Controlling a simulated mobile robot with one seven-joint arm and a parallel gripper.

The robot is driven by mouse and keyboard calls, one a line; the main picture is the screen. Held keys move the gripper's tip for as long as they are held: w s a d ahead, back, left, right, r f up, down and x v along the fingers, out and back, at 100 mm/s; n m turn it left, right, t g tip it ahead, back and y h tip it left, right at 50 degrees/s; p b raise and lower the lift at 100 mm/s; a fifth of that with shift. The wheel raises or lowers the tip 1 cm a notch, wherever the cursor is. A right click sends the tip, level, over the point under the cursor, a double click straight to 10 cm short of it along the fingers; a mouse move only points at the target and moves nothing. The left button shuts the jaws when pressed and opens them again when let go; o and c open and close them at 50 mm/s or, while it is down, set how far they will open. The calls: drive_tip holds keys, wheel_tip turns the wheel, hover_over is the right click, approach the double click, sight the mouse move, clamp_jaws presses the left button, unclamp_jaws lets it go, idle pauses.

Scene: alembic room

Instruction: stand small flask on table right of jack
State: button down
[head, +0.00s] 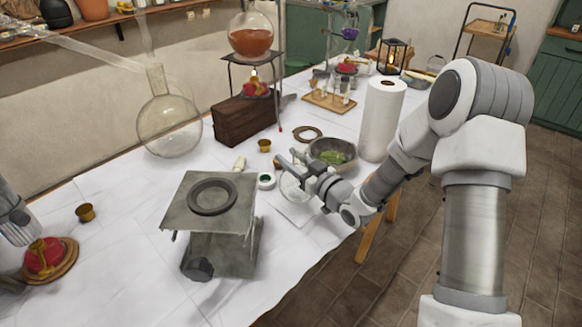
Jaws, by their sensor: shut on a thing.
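The jack (221,235) is a grey metal lab jack with a square top plate, standing on the white-covered table (125,255) in the head view. A dark ring lies on its plate. My gripper (292,160) is to the right of the jack and behind it, over the table near its right edge. It is shut on the small flask (293,189), a clear round glass one that hangs below the fingers. The flask looks roughly upright. Its neck is partly hidden by the fingers, and I cannot tell whether its base touches the table.
A bowl with green herbs (333,152) and a paper towel roll (381,118) stand just behind my gripper. A large round flask (169,125) stands at the back left.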

drive_tip(key=shift+f, duration=1.1)
drive_tip(key=shift+f+b, duration=0.3)
drive_tip(key=shift+b, duration=0.15)
drive_tip(key=shift+c, duration=2.2)
unclamp_jaws()
drive_tip(key=shift+r, duration=0.15)
